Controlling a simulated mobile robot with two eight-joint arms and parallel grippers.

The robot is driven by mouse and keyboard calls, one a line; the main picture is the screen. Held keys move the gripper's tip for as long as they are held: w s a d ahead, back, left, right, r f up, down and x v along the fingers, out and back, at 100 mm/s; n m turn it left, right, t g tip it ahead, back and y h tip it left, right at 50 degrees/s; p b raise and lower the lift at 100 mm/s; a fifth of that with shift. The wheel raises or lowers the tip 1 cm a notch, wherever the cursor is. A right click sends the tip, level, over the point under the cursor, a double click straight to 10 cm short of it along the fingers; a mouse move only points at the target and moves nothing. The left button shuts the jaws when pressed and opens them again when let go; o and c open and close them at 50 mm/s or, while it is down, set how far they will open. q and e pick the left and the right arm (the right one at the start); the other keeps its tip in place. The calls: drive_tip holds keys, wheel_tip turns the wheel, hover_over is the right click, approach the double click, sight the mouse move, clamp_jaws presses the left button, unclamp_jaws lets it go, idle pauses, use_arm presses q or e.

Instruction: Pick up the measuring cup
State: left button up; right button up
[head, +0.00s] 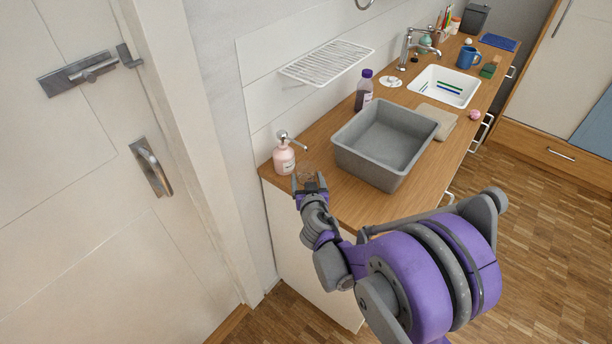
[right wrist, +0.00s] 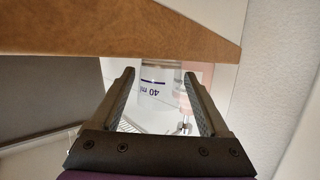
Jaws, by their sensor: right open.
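The measuring cup (right wrist: 153,82) is clear, with a dark line and a "40 ml" mark that appears upside down in the right wrist view. It stands near the front end of the wooden counter. In the head view only a faint clear shape shows at the fingertips. My right gripper (head: 310,182) is open at the counter's near end. In the right wrist view its two fingers (right wrist: 160,78) are on either side of the cup, with a gap visible; I cannot tell how deep the cup sits between them. My left gripper is not in view.
A pink soap dispenser (head: 284,158) stands close behind my right gripper. A large grey basin (head: 349,154) is just right of it. A purple-capped bottle (head: 363,92) and a white sink (head: 427,77) are farther back. A wall borders the counter's left side.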

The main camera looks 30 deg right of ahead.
drive_tip(key=shift+x, duration=1.15)
drive_tip(key=c, duration=1.2)
drive_tip(key=shift+r, duration=0.1)
